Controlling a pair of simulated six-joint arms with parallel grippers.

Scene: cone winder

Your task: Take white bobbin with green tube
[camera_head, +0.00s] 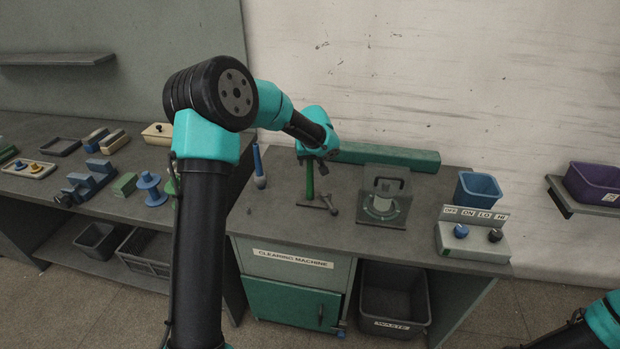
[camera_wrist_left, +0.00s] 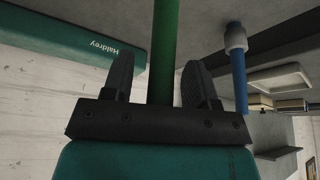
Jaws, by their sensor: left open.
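A slim green tube (camera_head: 309,180) stands upright on the clearing machine's top. My left gripper (camera_head: 318,155) is at its upper end. In the left wrist view, the green tube (camera_wrist_left: 164,50) runs between the two fingers of the open left gripper (camera_wrist_left: 161,80), with gaps on both sides. No white winding shows on the visible part of the tube. A blue tube with a pale collar (camera_head: 259,168) stands to the left; it also shows in the left wrist view (camera_wrist_left: 238,75). My right arm enters at the lower right, its gripper out of frame.
A long green box (camera_head: 385,156) lies behind. A guarded dial unit (camera_head: 384,198), a blue bin (camera_head: 477,190) and a switch box (camera_head: 472,240) stand to the right. The left bench (camera_head: 60,205) holds several small parts and trays. A waste bin (camera_head: 393,300) is below.

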